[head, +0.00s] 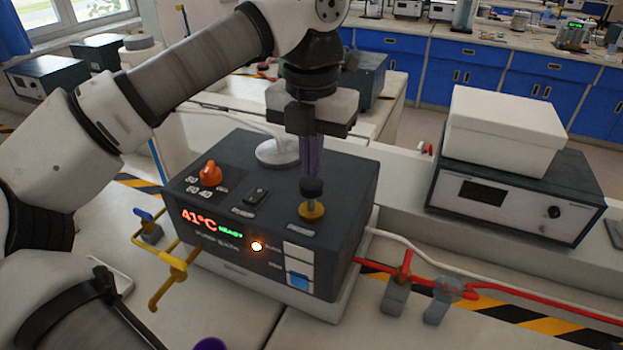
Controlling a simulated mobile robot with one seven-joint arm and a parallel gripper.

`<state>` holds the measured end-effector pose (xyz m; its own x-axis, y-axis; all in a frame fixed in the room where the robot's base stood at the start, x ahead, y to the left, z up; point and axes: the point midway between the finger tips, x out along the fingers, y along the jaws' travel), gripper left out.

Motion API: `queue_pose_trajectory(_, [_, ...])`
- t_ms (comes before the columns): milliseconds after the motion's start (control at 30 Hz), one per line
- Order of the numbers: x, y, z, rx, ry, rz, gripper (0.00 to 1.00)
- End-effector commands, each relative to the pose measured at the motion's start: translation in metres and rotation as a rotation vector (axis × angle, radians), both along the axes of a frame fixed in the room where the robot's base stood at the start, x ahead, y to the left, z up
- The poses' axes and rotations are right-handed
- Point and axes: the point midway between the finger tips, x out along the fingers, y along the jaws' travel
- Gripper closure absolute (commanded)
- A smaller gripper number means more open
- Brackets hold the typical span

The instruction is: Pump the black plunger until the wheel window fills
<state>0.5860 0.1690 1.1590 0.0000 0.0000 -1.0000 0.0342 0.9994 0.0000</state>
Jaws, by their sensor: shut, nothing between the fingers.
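The black plunger (312,187) stands on a yellow-brass collar (312,210) on top of the dark pump bath box (270,190). My gripper (312,172) points straight down with its fingers shut and empty, directly above the plunger; its tips are at or just over the cap, and I cannot tell whether they touch. The box front shows a red 41°C readout (198,216), a green word beside it and a lit orange lamp (257,246). Two small windows sit at the front right, the upper one pale (298,252) and the lower one partly blue (298,279).
An orange knob (210,172) and a small black switch (257,195) are on the box top. Yellow valve piping (172,268) stands at the left. Red tubing (380,268) with grey clamps runs right. A dark instrument (515,195) carries a white box (505,130).

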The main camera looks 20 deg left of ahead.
Motion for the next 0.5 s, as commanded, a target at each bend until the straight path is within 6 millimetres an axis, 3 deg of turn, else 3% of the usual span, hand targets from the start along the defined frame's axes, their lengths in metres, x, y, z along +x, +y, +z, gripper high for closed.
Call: queue_pose_trajectory(500, [0.000, 0.000, -0.013, 0.000, 0.000, 0.000, 1.00])
